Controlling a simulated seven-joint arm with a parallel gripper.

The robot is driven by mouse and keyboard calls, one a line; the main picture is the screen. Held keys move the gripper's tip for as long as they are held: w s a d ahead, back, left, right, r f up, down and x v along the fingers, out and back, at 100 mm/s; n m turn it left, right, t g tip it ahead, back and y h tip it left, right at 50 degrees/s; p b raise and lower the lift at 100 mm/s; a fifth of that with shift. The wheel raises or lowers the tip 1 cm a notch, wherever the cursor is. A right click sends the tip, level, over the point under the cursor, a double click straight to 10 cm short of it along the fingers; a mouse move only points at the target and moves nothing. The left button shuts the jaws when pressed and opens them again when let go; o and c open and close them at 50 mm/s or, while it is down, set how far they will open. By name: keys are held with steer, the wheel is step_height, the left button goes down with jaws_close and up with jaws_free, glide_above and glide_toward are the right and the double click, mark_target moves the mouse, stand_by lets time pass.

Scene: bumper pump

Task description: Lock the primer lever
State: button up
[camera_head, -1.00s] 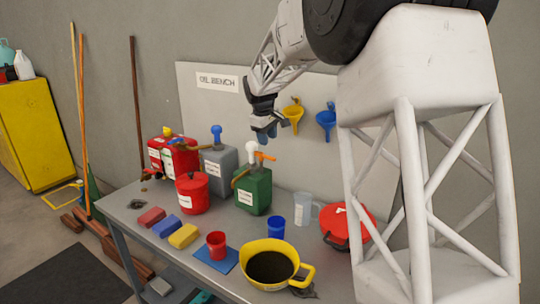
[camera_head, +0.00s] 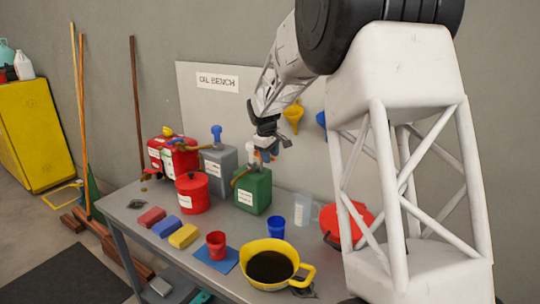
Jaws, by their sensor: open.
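A green can (camera_head: 254,192) with a white pump head (camera_head: 250,153) stands on the bench, right of a grey can. In the earlier frame an orange lever sticks out to the right from this pump; now my gripper mostly hides it. My gripper (camera_head: 267,155) is open, pointing down at the right side of the white pump head. Its fingertips are close to the lever; I cannot tell whether they touch it or straddle it.
A grey can (camera_head: 218,168) with a blue pump and a red canister (camera_head: 193,193) stand left. A blue cup (camera_head: 276,228), a clear jug (camera_head: 303,211) and a yellow oil pan (camera_head: 270,267) are in front. A yellow funnel (camera_head: 293,117) hangs behind.

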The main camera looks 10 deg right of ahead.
jaws_close()
stand_by(0.3)
steer(key=shift+w+d+n, duration=0.2)
steer(key=shift+n, duration=0.5)
jaws_free()
